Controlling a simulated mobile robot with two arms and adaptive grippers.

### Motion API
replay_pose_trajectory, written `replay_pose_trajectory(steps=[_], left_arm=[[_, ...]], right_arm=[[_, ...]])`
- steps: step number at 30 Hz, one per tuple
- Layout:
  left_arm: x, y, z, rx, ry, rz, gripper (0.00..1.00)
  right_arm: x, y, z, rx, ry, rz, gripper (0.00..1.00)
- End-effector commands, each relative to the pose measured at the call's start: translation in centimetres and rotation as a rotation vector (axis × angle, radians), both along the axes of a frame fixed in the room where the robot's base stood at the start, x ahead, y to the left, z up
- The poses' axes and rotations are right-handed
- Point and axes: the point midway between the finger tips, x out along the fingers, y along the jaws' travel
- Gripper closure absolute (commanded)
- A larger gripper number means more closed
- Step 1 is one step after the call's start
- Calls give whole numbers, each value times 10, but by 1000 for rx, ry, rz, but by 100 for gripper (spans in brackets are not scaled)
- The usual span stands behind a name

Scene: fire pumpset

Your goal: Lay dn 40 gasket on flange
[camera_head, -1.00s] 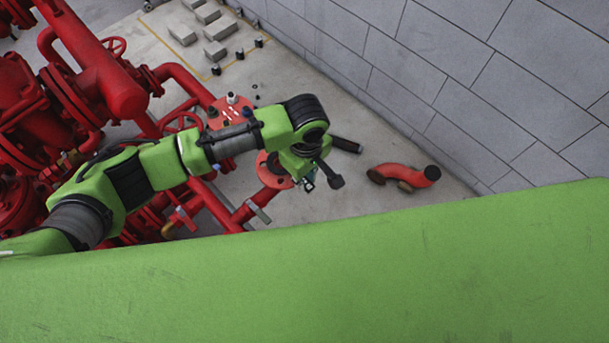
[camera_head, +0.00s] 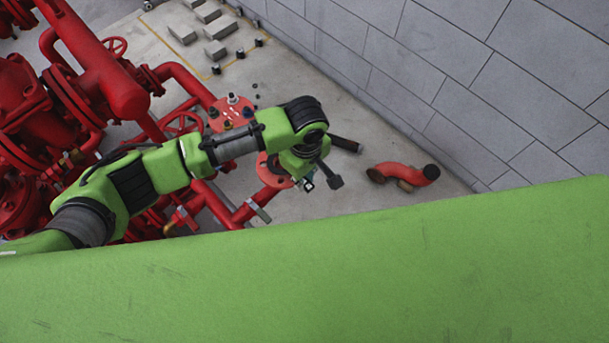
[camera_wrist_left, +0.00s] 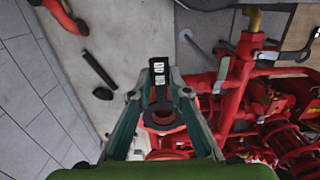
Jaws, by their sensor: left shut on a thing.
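My left gripper (camera_head: 307,181) is over the red flange (camera_head: 270,172) at the end of a red pipe. In the left wrist view its teal fingers (camera_wrist_left: 161,84) are shut on a black gasket (camera_wrist_left: 159,95) by its tab, which bears a white label reading 40. The gasket's dark ring lies in line with the red flange (camera_wrist_left: 166,142) below. I cannot tell whether ring and flange touch. The wrist hides part of the flange in the head view. My right gripper is not in view.
A red pipe elbow (camera_head: 405,175) and a dark rod (camera_head: 346,144) lie on the floor to the right, near the grey block wall (camera_head: 455,95). Red pipes and valves (camera_head: 95,75) crowd the left. Grey blocks (camera_head: 214,50) lie at the back.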

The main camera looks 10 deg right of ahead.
Motion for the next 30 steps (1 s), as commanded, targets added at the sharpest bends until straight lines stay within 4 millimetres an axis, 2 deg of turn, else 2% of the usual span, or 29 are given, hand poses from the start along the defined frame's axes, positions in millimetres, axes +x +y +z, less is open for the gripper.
replay_pose_trajectory(steps=[30], left_arm=[[0,0,-8,-1,-1,1,100]], right_arm=[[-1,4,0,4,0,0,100]])
